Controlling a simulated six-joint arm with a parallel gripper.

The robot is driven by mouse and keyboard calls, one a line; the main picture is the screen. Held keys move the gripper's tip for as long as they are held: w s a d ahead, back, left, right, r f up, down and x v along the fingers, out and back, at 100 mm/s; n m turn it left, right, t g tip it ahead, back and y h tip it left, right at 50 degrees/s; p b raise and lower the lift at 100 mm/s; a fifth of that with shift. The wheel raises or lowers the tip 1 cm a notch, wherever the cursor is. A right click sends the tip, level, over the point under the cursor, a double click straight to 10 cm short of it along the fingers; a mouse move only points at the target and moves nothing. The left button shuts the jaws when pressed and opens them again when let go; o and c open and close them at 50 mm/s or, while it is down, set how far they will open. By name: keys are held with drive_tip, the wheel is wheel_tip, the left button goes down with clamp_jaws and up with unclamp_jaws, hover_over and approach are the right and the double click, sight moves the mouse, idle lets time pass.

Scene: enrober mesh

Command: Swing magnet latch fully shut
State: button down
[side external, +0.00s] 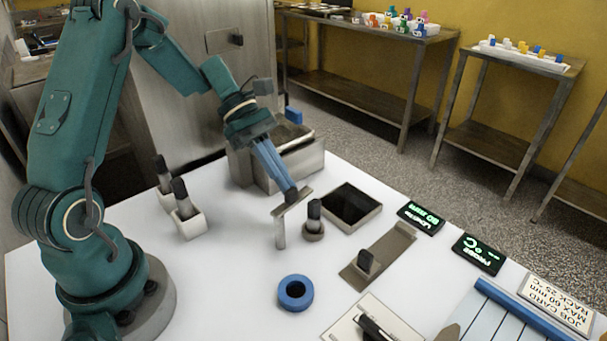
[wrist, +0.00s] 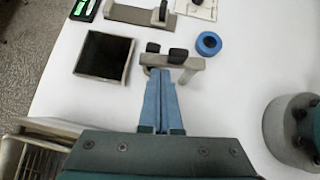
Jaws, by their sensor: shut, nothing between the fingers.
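The magnet catch cannot be made out.
A dark square tray (side external: 371,214), a sliding-plate fixture (side external: 395,247) and a blue ring (side external: 295,293) are nearby. Black-handled tools in white holders (side external: 190,226) stand left. A metal bin (side external: 300,165) stands behind.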

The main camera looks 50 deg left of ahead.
drive_tip(key=shift+d, duration=0.1)
drive_tip(key=shift+w+d+m+g, duration=0.15)
drive_tip(key=shift+d+m, duration=0.05)
drive_tip(key=shift+d, duration=0.2)
drive_tip(key=shift+w+d+m+g, duration=0.1)
drive_tip(key=shift+d+m+g, duration=0.1)
drive_tip(key=shift+d, duration=0.2)
drive_tip(key=shift+r, duration=0.1)
